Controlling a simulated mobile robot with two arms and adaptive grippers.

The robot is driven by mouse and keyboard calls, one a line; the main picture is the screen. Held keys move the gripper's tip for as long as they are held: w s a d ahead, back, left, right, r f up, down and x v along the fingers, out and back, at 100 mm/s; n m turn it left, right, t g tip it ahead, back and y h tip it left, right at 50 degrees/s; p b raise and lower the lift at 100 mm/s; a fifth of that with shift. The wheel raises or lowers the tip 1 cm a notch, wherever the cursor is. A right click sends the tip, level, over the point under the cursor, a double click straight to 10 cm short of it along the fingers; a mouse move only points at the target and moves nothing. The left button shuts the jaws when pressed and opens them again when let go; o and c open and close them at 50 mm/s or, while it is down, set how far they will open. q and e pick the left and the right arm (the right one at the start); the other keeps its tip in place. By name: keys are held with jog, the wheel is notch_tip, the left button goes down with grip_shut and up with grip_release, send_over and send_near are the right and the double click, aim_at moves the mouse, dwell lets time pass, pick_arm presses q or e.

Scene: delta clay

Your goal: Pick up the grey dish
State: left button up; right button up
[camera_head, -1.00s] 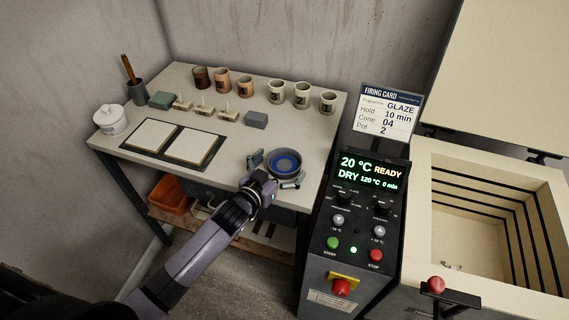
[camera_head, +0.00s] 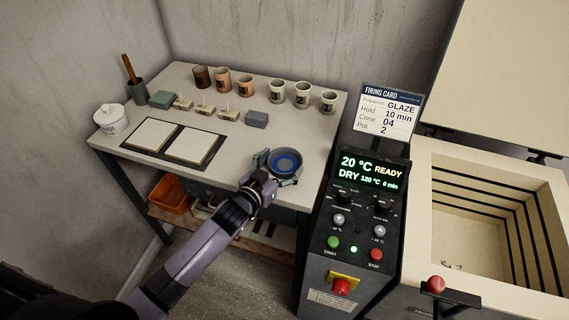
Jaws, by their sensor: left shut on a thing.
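The grey dish (camera_head: 285,163) is round with a blue inside, and sits near the front right corner of the work table (camera_head: 240,151). My left gripper (camera_head: 279,167) reaches in from the lower left over the table's front edge. Its fingers are shut on the dish, one at the dish's left side and one at its front right. The dish is level and appears to rest on the table top. My right gripper is not in view.
Several cups (camera_head: 302,95) stand along the table's back. The control panel (camera_head: 357,205) and open kiln (camera_head: 480,215) stand close on the right.

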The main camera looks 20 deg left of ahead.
pick_arm(q)
notch_tip(320, 180, up, 20)
jog(key=p, duration=0.1)
jog(key=s+a+f+n+y, duration=0.1)
jog(key=s, duration=0.5)
jog(key=s+f+n+y, duration=0.1)
jog(key=s+f+y, duration=0.1)
jog(key=s, duration=0.4)
jog(key=shift+s+a+n+y, duration=0.3)
jog(key=shift+a+n, duration=0.1)
jog(key=shift+f, duration=0.1)
notch_tip(320, 180, up, 3)
jog(key=n+y+b, duration=0.2)
jog(key=b, duration=0.1)
send_over(234, 159)
notch_tip(234, 159, down, 20)
jog(key=shift+r+b, duration=0.25)
jog(key=shift+b, duration=0.85)
